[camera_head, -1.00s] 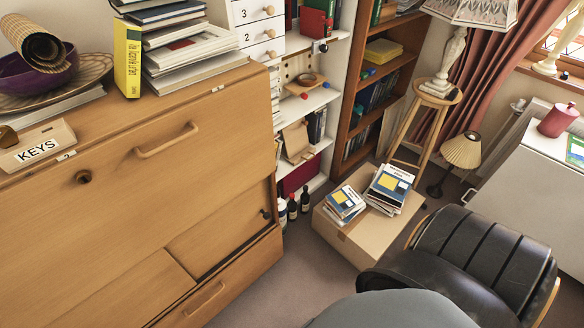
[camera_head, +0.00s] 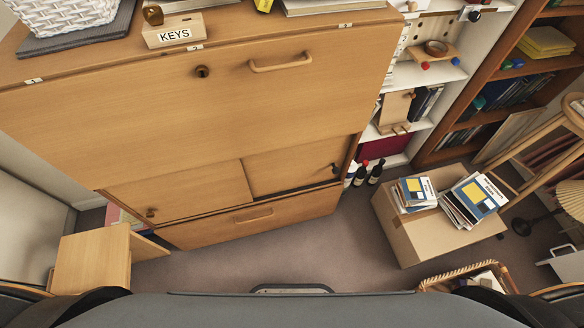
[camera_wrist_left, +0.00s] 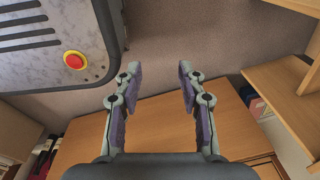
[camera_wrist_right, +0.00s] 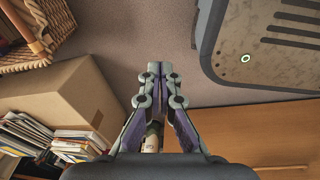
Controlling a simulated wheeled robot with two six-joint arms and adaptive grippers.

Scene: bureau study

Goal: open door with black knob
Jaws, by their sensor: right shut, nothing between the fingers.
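The wooden bureau (camera_head: 230,95) fills the left and middle of the head view. Low in its front are two small door panels side by side. The right door (camera_head: 285,166) has a small black knob (camera_head: 335,168) near its right edge. The left door (camera_head: 190,191) has a brown knob (camera_head: 150,212) near its lower left. Neither gripper shows in the head view. My left gripper (camera_wrist_left: 158,68) is open and empty in the left wrist view, with wood front behind it. My right gripper (camera_wrist_right: 160,68) is shut and empty in the right wrist view, apart from the knob.
A cardboard box (camera_head: 405,228) with magazines stands right of the bureau. Dark bottles (camera_head: 375,172) stand by its right corner. A wicker basket (camera_head: 455,277) is at the lower right, and a wooden piece (camera_head: 90,262) at the lower left. Carpet (camera_head: 260,262) before the bureau is clear.

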